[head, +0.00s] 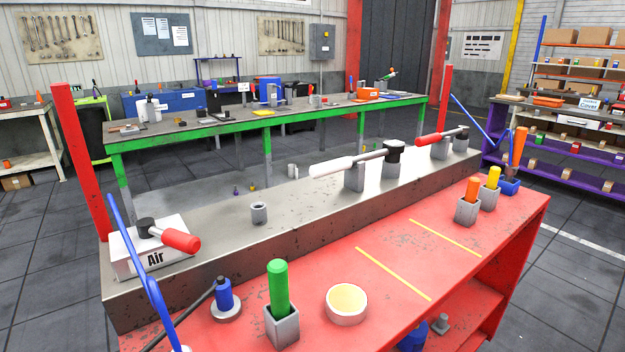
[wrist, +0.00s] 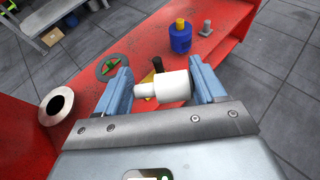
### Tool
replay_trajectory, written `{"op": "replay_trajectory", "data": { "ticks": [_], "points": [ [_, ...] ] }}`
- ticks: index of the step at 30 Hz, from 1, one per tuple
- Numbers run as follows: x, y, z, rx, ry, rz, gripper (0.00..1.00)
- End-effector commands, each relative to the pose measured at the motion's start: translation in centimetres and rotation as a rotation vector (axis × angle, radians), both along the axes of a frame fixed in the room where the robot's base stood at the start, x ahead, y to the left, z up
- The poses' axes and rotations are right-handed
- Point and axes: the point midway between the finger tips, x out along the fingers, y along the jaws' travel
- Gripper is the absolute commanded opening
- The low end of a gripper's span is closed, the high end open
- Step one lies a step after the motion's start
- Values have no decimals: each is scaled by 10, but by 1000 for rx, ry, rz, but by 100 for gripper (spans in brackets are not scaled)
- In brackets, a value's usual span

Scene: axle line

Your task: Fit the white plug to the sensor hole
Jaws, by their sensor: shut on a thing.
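In the wrist view, the white plug (wrist: 174,88) lies sideways between the two blue fingers of my gripper (wrist: 165,90). Its wide end is by the right finger and its narrower end is by the left finger. My gripper is shut on it and holds it above a red surface. My gripper does not show in the head view. No hole is labelled as the sensor hole. A short grey hollow cylinder (head: 259,213) stands on the steel bench in the head view, but I cannot tell if it is the sensor hole.
The red table (head: 390,265) holds a green-handled piece (head: 279,290) in a grey block and a cream ring (head: 346,304). Levers and the Air box (head: 150,250) stand on the steel bench (head: 220,240). In the wrist view, a blue yellow-topped piece (wrist: 180,38) stands beyond the plug.

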Motion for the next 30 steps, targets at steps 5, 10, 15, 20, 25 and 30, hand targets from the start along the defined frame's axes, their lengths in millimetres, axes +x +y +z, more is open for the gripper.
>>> {"op": "replay_trajectory", "data": {
  "ticks": [5, 10, 15, 20, 25, 30],
  "points": [
    [-12, 14, -28, -1, -3, 105, 40],
    [-12, 12, -27, -2, -2, 99, 40],
    [-11, 12, -26, 0, -4, 94, 40],
    [9, 10, -7, 2, -9, 31, 40],
    [49, -4, 43, 6, -14, -141, 40],
    [71, -24, 85, 3, -8, -290, 40]
  ]
}}
